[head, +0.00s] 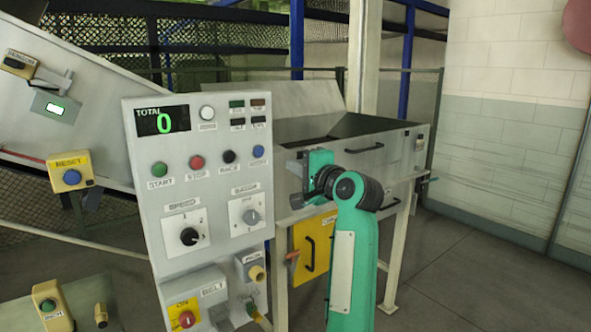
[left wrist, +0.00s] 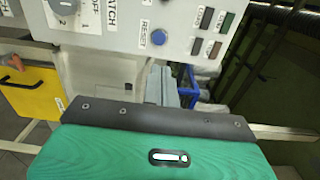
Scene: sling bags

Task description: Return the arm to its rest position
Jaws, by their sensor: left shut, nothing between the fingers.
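My green left arm (head: 352,262) rises from the bottom of the head view, right of centre, and bends at a black joint. Its wrist points left, towards the right edge of the grey control panel (head: 180,268). My left gripper (head: 298,200) is small and partly unclear there. In the left wrist view the grey fingers (left wrist: 172,84) lie together with nothing between them. They extend beyond the green wrist housing (left wrist: 105,155), with the panel behind them. I cannot tell from these views whether the fingers touch anything. My right gripper is not in view.
The panel carries buttons, dials and a counter (head: 163,121) reading 0. A grey machine with a yellow door (head: 314,245) stands behind my arm. A sloped chute with a yellow reset box (head: 70,172) is at left. Open floor (head: 470,270) lies at right.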

